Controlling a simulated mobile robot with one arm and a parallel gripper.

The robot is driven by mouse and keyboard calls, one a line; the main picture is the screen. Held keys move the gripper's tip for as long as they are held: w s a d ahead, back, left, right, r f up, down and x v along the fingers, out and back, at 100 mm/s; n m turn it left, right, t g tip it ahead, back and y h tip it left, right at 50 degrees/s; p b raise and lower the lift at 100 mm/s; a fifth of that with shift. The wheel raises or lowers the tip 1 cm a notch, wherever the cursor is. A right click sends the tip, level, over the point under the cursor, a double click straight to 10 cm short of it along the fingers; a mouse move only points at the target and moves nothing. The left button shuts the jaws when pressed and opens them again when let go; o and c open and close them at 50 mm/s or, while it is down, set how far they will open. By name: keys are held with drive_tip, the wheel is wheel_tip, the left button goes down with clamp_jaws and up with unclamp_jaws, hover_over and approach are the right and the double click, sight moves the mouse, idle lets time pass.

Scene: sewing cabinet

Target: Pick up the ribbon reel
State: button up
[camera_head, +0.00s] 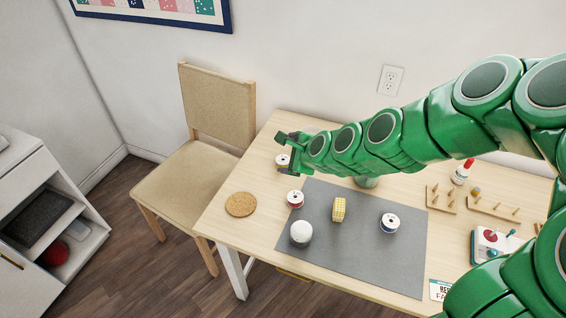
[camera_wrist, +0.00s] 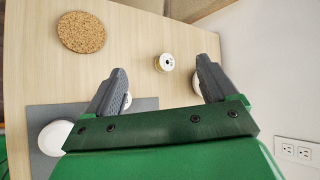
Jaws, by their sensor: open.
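Several small reels are on the table, and I cannot tell for sure which is the ribbon reel. A white-rimmed reel with a yellowish side (camera_head: 282,160) stands near the far left table edge, right by my gripper (camera_head: 285,150). In the wrist view this reel (camera_wrist: 164,62) shows beyond and between the fingertips of my gripper (camera_wrist: 163,78), untouched. The gripper is open and empty. A dark blue and white reel (camera_head: 389,222) is on the mat.
A cork coaster (camera_head: 241,204) lies on the table left of the grey mat (camera_head: 350,260). In the wrist view a white item (camera_wrist: 198,88) is partly hidden behind the right finger.

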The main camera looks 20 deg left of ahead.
drive_tip(key=w+a+f+m+t, duration=0.35)
drive_tip(key=a+f+m, duration=0.25)
drive_tip(key=m, duration=0.2)
drive_tip(key=m+t+h, duration=0.3)
drive_tip(key=m, duration=0.6)
approach(283, 162)
drive_tip(key=shift+w+a+f, duration=0.3)
drive_tip(key=shift+w+a, duration=0.3)
drive_tip(key=shift+w, duration=0.1)
drive_tip(key=shift+w+d+f+m+h, duration=0.1)
drive_tip(key=shift+d+f+m+h, duration=0.1)
drive_tip(key=shift+f+m+h, duration=0.15)
drive_tip(key=shift+t, duration=0.25)
drive_tip(key=shift+a+x, duration=0.1)
drive_tip(key=shift+x, duration=1.3)
drive_tip(key=shift+a+x, duration=0.15)
drive_tip(key=shift+x, duration=2.2)
drive_tip(key=c, duration=1.1)
drive_tip(key=shift+r, duration=0.1)
